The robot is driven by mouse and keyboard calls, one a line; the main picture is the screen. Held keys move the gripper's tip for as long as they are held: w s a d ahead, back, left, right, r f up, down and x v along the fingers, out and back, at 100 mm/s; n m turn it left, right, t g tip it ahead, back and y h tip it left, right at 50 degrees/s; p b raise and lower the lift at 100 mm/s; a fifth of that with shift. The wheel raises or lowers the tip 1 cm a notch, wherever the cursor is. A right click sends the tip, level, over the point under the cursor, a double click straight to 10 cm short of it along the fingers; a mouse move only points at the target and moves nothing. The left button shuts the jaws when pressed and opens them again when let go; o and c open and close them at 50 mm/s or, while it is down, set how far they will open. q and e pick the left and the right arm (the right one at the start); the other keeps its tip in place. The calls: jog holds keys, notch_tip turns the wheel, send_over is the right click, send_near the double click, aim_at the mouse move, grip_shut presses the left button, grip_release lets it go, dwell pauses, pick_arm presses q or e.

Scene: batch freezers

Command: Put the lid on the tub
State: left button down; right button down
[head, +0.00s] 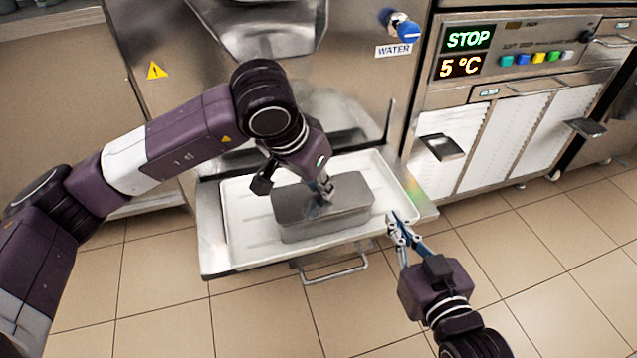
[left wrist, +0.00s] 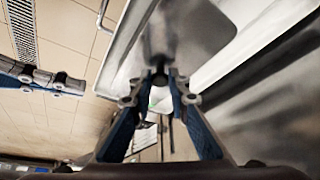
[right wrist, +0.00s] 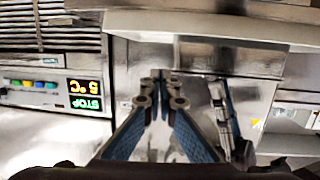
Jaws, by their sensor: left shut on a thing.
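A grey metal tub (head: 330,227) stands in the white tray in the head view. Its flat grey metal lid (head: 290,204) lies over the tub's top; I cannot tell whether it rests fully on the rim. My left gripper (head: 327,191) is above the lid, shut on its small knob. The left wrist view shows the left fingertips (left wrist: 160,77) around the dark knob, with the lid's metal surface (left wrist: 205,30) filling the space beyond. My right gripper (head: 401,218) is just right of the tray, its fingertips (right wrist: 161,76) together and empty.
The white tray (head: 238,235) sits on a metal shelf (head: 217,262) with a handle below. The freezer front (head: 345,75) rises behind it. A control panel (head: 520,58) reading STOP and 5 °C is at right. Tiled floor (head: 510,290) is clear in front.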

jog(key=shift+r, duration=0.15)
jog(key=shift+w+r, duration=0.1)
jog(key=shift+r, duration=0.15)
jog(key=shift+r+t, duration=0.1)
jog(key=shift+t, duration=0.2)
jog(key=shift+w+a+r, duration=0.1)
jog(key=shift+r, duration=0.15)
jog(key=shift+a+r+t, duration=0.1)
jog(key=shift+r+t, duration=0.2)
jog(key=shift+r, duration=0.05)
jog(key=shift+w+r, duration=0.1)
jog(key=shift+r, duration=0.1)
jog(key=shift+r+b, duration=0.2)
jog(key=shift+b, duration=0.1)
jog(key=shift+w+a+r+t, duration=0.1)
jog(key=shift+a+r+t, duration=0.05)
jog(key=shift+r+t, duration=0.55)
dwell(0.3)
